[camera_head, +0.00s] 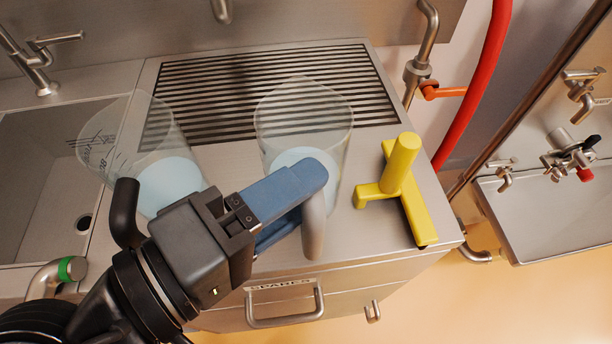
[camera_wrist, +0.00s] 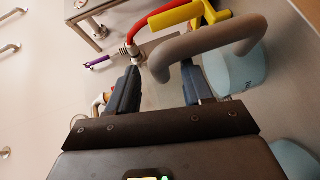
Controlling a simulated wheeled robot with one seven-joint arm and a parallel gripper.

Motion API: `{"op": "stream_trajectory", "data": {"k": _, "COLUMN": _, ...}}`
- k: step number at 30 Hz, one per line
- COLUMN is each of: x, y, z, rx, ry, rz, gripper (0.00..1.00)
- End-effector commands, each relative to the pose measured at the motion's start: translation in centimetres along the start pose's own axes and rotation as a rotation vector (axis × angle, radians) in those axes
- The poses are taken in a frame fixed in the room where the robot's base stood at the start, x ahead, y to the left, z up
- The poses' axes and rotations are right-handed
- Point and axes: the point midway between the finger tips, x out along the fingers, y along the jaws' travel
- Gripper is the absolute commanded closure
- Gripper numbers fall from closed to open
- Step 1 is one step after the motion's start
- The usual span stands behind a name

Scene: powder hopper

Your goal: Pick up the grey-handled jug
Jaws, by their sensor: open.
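The grey-handled jug (camera_head: 305,110) is clear, with pale blue contents low inside. It stands upright on the steel counter, and its grey handle (camera_head: 314,228) faces the front. My gripper (camera_head: 300,206) is open at this handle, its blue fingers covering part of the jug's lower front. In the wrist view the grey handle (camera_wrist: 212,40) arches across the right finger, with one end showing between the two fingertips (camera_wrist: 160,78). I cannot tell whether a finger touches it. The jug's pale blue lower part (camera_wrist: 237,72) shows behind the handle.
A second clear jug (camera_head: 110,130) with a black handle (camera_head: 125,205) stands close on the left, beside my wrist. A yellow T-shaped piece (camera_head: 402,165) stands close on the right. A slotted drain grille (camera_head: 230,75) lies behind, and a sink (camera_head: 40,170) is at left.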

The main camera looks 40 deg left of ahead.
Motion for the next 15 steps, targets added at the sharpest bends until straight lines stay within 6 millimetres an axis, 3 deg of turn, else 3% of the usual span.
{"op": "stream_trajectory", "data": {"k": 4, "x": -0.01, "y": -0.02, "z": 0.01, "rx": 0.000, "ry": 0.000, "rz": 0.000, "gripper": 0.50}}
{"op": "stream_trajectory", "data": {"k": 15, "x": -0.02, "y": -0.01, "z": 0.01, "rx": 0.000, "ry": 0.000, "rz": 0.000, "gripper": 0.86}}
